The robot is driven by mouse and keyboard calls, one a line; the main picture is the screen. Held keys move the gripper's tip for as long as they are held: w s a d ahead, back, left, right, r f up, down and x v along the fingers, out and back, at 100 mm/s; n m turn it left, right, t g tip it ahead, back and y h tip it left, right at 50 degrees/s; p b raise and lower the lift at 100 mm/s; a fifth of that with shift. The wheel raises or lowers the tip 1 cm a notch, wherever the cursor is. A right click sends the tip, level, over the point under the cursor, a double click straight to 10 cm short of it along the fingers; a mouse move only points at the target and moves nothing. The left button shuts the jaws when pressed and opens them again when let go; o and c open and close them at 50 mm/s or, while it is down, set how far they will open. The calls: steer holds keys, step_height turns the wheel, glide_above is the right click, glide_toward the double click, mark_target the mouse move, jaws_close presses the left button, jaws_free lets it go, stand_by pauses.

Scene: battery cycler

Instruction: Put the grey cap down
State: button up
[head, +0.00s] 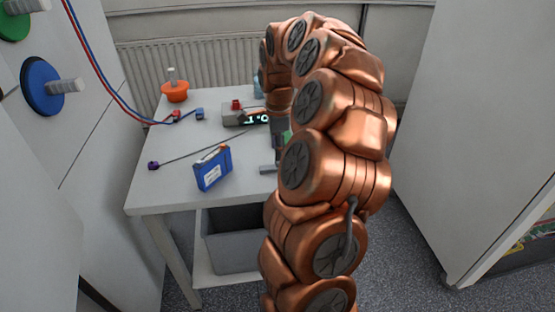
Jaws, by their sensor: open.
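My gripper (279,133) points down over the right part of the white table (160,196), largely hidden behind my copper arm. Its fingertips are hard to make out. A small grey piece (268,170) lies on the table just below and left of it, apparently apart from the fingers. It may be the grey cap, but it is too small and partly covered to be sure. A bit of green (287,136) shows beside the gripper, mostly hidden by my arm.
A blue battery pack (213,169) stands on the table's front half. Behind it are a meter with a lit display (239,118), red and blue clips (176,115) and an orange bowl (174,93). A purple-ended thin lead (153,165) lies left. A grey bin (232,249) sits below.

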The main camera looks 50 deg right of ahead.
step_height(320, 180, up, 7)
steer(key=s+a+n, duration=0.3)
steer(key=a+n, duration=0.4)
steer(key=a, duration=0.4)
steer(key=s+a+n, duration=0.3)
steer(key=a+n, duration=0.3)
steer(key=a, duration=0.5)
steer(key=s+a+f+n+g, duration=0.1)
steer(key=s+a+f+n, duration=0.2)
steer(key=s, duration=0.6)
steer(key=s+a+f+n+g, duration=0.1)
steer(key=s+a+f+n, duration=0.3)
steer(key=s+a+n, duration=0.3)
steer(key=shift+s+a+n, duration=0.35)
steer(key=shift+s+n, duration=0.65)
steer(key=shift+n, duration=0.2)
step_height(320, 180, up, 11)
steer(key=p, duration=1)
steer(key=shift+w+f, duration=0.2)
